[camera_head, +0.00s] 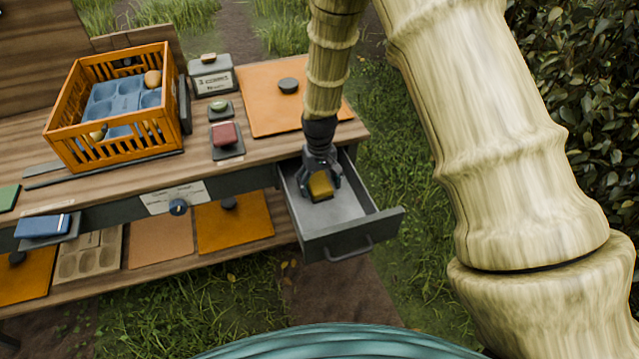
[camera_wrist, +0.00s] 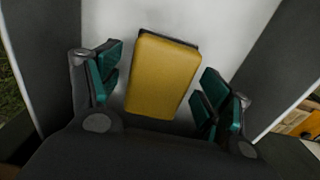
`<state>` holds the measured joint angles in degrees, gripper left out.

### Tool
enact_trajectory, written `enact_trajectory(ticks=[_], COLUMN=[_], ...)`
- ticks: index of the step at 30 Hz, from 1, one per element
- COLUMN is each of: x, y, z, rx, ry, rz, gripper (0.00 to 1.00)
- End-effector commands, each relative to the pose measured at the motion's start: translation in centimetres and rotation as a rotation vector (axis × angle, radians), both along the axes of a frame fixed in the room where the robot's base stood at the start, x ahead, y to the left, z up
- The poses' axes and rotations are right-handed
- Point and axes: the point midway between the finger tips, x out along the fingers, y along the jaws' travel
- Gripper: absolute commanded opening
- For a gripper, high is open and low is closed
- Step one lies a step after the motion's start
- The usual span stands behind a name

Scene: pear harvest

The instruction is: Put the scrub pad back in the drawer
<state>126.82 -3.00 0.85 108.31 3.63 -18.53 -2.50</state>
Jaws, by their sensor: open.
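A yellow scrub pad (camera_head: 320,186) with a dark underside is inside the open drawer (camera_head: 343,229) at the right end of the bench. My gripper (camera_head: 321,190) is down inside the drawer, pointing at the pad. In the wrist view the pad (camera_wrist: 162,77) lies between the open fingers of my gripper (camera_wrist: 158,100), with a gap on both sides. The pale drawer floor (camera_wrist: 112,22) shows around it. The drawer is pulled out towards me, and its front with the handle is at the lower right.
An orange crate (camera_head: 117,139) with a blue tray inside stands on the bench top at the left. A lower shelf (camera_head: 283,232) runs beneath.

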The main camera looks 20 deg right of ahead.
Motion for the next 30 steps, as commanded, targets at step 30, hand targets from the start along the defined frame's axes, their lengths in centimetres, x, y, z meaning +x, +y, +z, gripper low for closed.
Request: enact_trajectory(ticks=[30], x=[0.0], y=[0.0], z=[11.7], rx=[0.0], ry=[-0.001], rz=[0.0], gripper=[0.78])
